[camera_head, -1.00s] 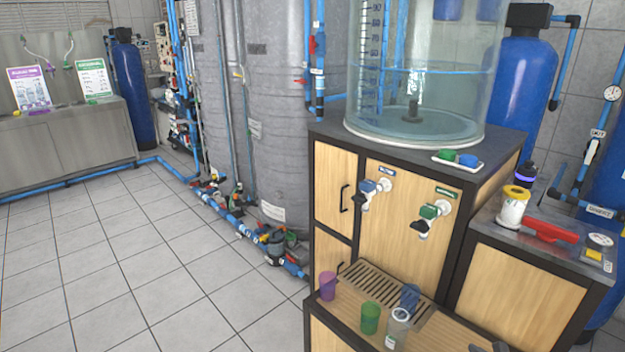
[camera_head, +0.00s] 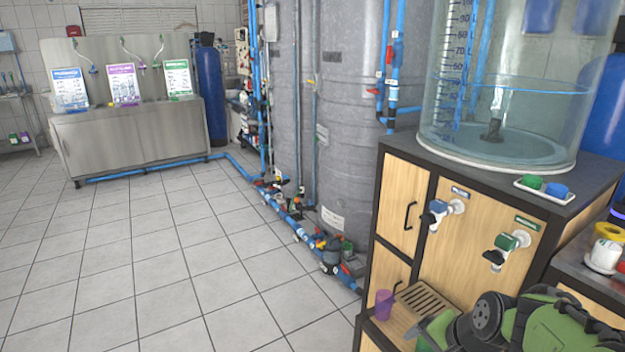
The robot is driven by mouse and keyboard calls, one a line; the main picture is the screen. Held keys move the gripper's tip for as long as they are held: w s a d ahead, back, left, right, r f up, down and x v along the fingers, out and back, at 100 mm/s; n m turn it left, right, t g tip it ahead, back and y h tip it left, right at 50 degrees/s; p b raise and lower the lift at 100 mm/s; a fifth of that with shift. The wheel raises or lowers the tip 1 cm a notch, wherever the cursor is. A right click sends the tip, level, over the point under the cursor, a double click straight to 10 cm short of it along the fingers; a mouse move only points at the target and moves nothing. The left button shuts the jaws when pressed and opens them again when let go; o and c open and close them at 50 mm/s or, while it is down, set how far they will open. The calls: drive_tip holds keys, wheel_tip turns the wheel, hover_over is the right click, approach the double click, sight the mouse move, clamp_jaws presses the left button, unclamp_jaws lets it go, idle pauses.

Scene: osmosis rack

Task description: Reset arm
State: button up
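My green and black arm reaches in at the lower right of the head view, in front of the wooden cabinet (camera_head: 470,262) and its drip shelf. Its end lies low in the picture near the shelf, and I cannot make out the fingertips or whether they hold anything. A purple cup (camera_head: 384,305) stands on the shelf to the left of my arm. My arm covers much of the shelf's right part, where other cups stood in the earlier view.
A clear water tank (camera_head: 505,125) stands on the cabinet, with a blue tap (camera_head: 440,212) and a green tap (camera_head: 506,246) below it. Pipes and valves (camera_head: 325,250) run along the floor beside grey tanks (camera_head: 350,120). The tiled floor (camera_head: 170,270) at left is clear.

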drive_tip(key=s+a+r+n+h, duration=0.1)
drive_tip(key=s+a+r+n, duration=0.25)
drive_tip(key=s, duration=0.25)
drive_tip(key=s+a+r+n+p, duration=0.1)
drive_tip(key=s+a+r+n, duration=0.1)
drive_tip(key=s+n, duration=0.25)
drive_tip(key=s+a+r+n+h, duration=0.1)
drive_tip(key=s+a+r+n, duration=0.2)
drive_tip(key=s, duration=0.3)
wheel_tip(320, 180, up, 13)
drive_tip(key=p, duration=1.3)
drive_tip(key=shift+r+t, duration=0.15)
drive_tip(key=shift+t, duration=0.15)
